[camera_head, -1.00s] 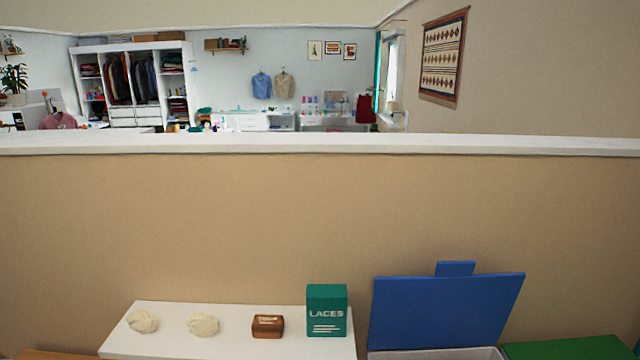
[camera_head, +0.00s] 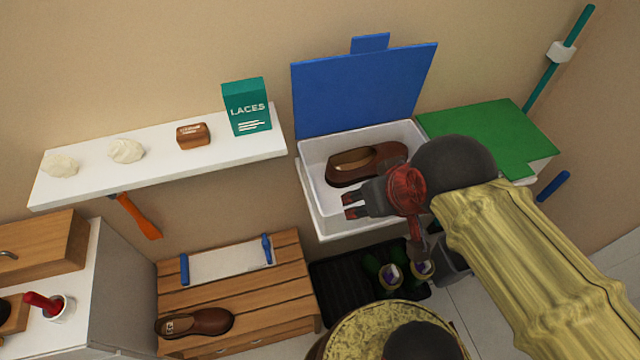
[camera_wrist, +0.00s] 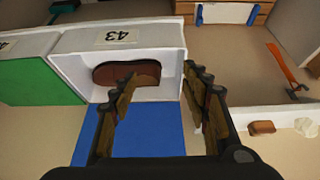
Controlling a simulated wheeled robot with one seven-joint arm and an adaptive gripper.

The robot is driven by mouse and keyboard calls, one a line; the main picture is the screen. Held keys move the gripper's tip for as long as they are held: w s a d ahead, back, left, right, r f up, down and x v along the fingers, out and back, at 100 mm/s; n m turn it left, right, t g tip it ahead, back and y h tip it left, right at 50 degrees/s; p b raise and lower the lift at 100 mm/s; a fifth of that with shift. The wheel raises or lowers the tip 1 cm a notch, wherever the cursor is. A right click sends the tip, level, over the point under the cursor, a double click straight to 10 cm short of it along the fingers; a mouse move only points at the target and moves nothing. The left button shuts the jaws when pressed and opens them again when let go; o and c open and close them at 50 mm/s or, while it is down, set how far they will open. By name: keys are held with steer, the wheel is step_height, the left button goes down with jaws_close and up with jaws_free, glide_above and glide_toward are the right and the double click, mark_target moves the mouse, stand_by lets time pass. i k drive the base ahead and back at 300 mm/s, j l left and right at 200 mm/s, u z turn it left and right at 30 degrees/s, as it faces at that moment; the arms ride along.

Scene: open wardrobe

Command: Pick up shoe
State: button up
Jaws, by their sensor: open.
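A brown shoe (camera_head: 366,164) lies in a white box (camera_head: 310,172) whose blue lid (camera_head: 362,92) stands open against the wall. In the wrist view the shoe (camera_wrist: 127,74) lies inside the white box (camera_wrist: 172,62), which carries a label "43". My gripper (camera_head: 350,205) is open and empty, by the front rim of the box in the head view. In the wrist view its two fingers (camera_wrist: 158,95) are spread, with the shoe apart from them. A second brown shoe (camera_head: 195,322) sits on a wooden slatted bench (camera_head: 285,285).
A white shelf (camera_head: 215,158) holds a green LACES box (camera_head: 247,107), a brown block (camera_head: 193,135) and two cream lumps. A green-lidded box (camera_head: 485,135) stands right of the white box. A black tray (camera_head: 335,290) lies below. An orange-handled tool (camera_head: 138,215) hangs under the shelf.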

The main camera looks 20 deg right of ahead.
mark_target(213, 321)
steer(key=u, duration=1.9)
